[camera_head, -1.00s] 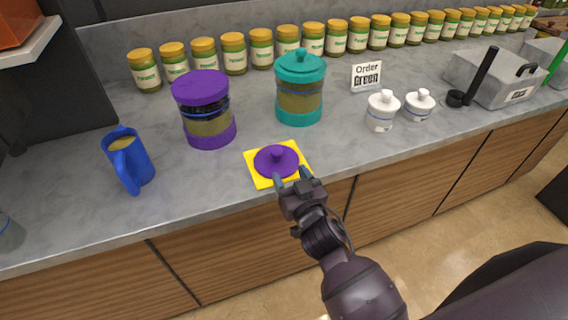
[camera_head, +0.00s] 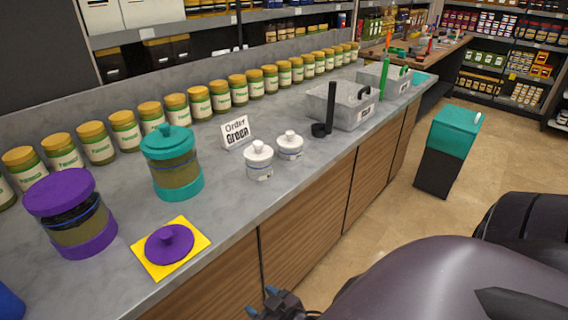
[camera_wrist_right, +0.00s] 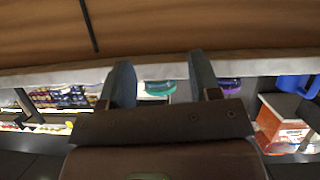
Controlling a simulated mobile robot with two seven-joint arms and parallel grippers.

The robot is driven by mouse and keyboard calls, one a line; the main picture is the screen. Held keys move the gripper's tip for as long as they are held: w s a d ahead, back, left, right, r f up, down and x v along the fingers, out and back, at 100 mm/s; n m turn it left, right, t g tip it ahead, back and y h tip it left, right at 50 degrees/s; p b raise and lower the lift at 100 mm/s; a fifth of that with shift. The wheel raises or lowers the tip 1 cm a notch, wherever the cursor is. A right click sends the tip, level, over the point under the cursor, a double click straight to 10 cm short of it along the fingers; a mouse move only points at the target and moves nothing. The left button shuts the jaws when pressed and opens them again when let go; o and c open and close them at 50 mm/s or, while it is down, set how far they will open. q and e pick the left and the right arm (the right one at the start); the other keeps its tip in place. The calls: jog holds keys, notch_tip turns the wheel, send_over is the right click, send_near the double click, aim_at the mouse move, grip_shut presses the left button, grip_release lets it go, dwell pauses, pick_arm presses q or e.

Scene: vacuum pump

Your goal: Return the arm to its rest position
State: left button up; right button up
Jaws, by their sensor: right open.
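My right arm reaches in from the lower right of the head view. Its gripper (camera_head: 262,300) is low at the bottom edge, in front of the wooden counter front and below the counter top. In the right wrist view its two fingers (camera_wrist_right: 162,78) stand apart with nothing between them. The purple lid (camera_head: 170,243) lies on the yellow square (camera_head: 193,231) near the counter's front edge, apart from the gripper. My left gripper is not in view.
The grey counter (camera_head: 225,185) holds a purple-banded canister (camera_head: 75,217), a teal canister (camera_head: 172,165), two white pots (camera_head: 259,160), an order sign (camera_head: 236,132) and a row of yellow-lidded jars (camera_head: 125,132). A teal-topped bin (camera_head: 453,135) stands on the floor at right. The floor between is clear.

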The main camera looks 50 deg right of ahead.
jog(key=s+d+f+g, duration=0.2)
jog(key=s+f, duration=0.1)
jog(key=s, duration=0.2)
jog(key=shift+d+f, duration=0.3)
jog(key=shift+f, duration=0.1)
